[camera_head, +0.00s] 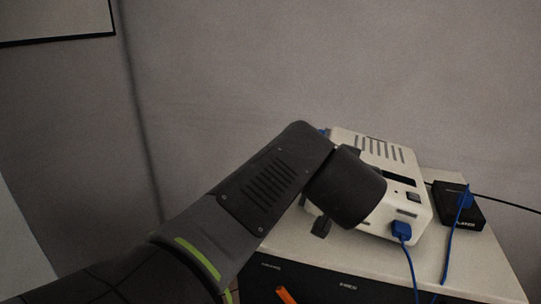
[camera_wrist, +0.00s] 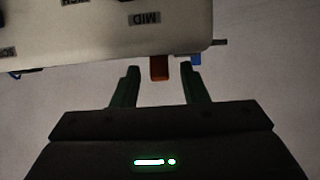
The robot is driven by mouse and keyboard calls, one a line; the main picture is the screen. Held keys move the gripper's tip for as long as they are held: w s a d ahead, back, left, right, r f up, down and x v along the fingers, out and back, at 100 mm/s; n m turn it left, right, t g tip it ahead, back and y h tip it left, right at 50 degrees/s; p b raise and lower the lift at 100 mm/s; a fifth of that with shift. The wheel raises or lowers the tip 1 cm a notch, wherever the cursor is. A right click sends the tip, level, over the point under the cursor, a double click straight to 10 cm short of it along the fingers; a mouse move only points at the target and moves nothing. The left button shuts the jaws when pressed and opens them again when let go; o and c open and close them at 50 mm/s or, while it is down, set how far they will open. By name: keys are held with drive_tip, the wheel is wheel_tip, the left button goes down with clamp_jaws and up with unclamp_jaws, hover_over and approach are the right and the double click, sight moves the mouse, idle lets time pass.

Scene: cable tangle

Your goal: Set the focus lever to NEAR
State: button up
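The white device (camera_head: 345,151), a box with vent slots on top, sits on the cabinet. Its pale face fills the top of the wrist view (camera_wrist: 60,40), with a label reading MID and other labels partly cut off to the left. An orange-brown lever (camera_wrist: 159,68) sticks out from the device's edge by the MID label. My gripper (camera_wrist: 161,72) is open, with its two dark green fingers apart, one on each side of the lever. I see gaps between the lever and both fingers. In the head view my arm hides the lever and most of the gripper.
A blue plug (camera_head: 401,230) with a hanging cable is in the device's front. A black box (camera_head: 462,212) with a blue cable and a dark cable stands to the right on the cabinet top (camera_head: 455,262). An orange part (camera_head: 286,295) shows on the cabinet front. A wall stands behind.

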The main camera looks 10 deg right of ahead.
drive_tip(key=v, duration=1.3)
drive_tip(key=shift+s+a, duration=0.15)
drive_tip(key=shift+s, duration=0.15)
drive_tip(key=shift+a+r, duration=0.1)
drive_tip(key=shift+w, duration=0.1)
idle(0.7)
drive_tip(key=x, duration=0.7)
idle(0.8)
idle(0.3)
